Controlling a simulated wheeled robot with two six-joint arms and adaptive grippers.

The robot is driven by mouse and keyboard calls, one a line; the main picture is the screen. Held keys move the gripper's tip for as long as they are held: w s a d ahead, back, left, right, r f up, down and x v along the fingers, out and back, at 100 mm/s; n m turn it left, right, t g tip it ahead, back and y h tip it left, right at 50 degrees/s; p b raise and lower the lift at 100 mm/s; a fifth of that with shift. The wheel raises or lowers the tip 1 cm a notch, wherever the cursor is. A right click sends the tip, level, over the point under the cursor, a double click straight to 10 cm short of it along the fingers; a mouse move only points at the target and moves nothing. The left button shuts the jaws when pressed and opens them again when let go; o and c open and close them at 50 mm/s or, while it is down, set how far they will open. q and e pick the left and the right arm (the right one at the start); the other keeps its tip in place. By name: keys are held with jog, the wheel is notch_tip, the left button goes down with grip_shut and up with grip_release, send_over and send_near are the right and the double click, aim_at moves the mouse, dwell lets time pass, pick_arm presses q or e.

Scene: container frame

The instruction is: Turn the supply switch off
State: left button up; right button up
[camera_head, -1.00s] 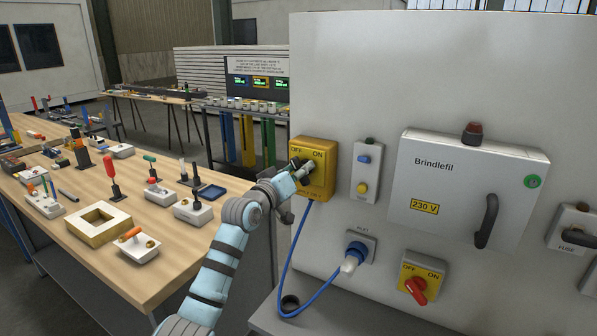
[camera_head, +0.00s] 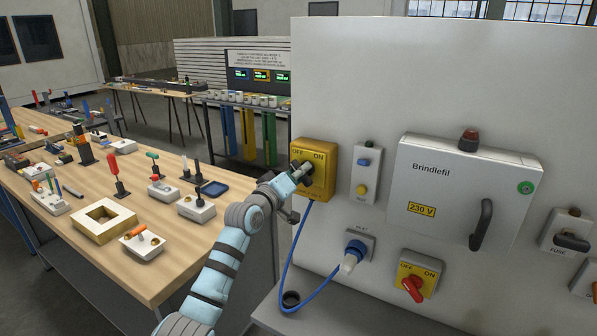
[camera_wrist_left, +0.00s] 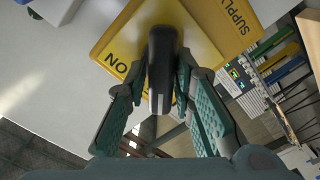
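The supply switch is a yellow box (camera_head: 322,153) marked OFF and ON, on the left of the grey panel in the head view. Its black handle (camera_wrist_left: 163,65) stands between the fingertips in the left wrist view. My left gripper (camera_head: 303,173) is at the front of the box, its fingers closed in on both sides of the handle. In the wrist view the left gripper (camera_wrist_left: 162,75) appears to touch the handle. In the head view the gripper covers most of the handle, so its setting is hard to read. My right gripper is not in view.
A second yellow switch with a red handle (camera_head: 412,288), a blue plug (camera_head: 354,254) with its cable, a small button box (camera_head: 364,175) and a Brindlefil cabinet (camera_head: 450,195) share the panel. A wooden table (camera_head: 110,260) with several small devices stands at left.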

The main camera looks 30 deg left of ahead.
pick_arm(q)
jog(key=shift+o, duration=1.1)
jog(key=shift+w+f, duration=0.15)
jog(key=shift+w, duration=0.1)
jog(key=s, duration=1.2)
jog(key=shift+a, duration=0.35)
jog(key=shift+w, duration=0.1)
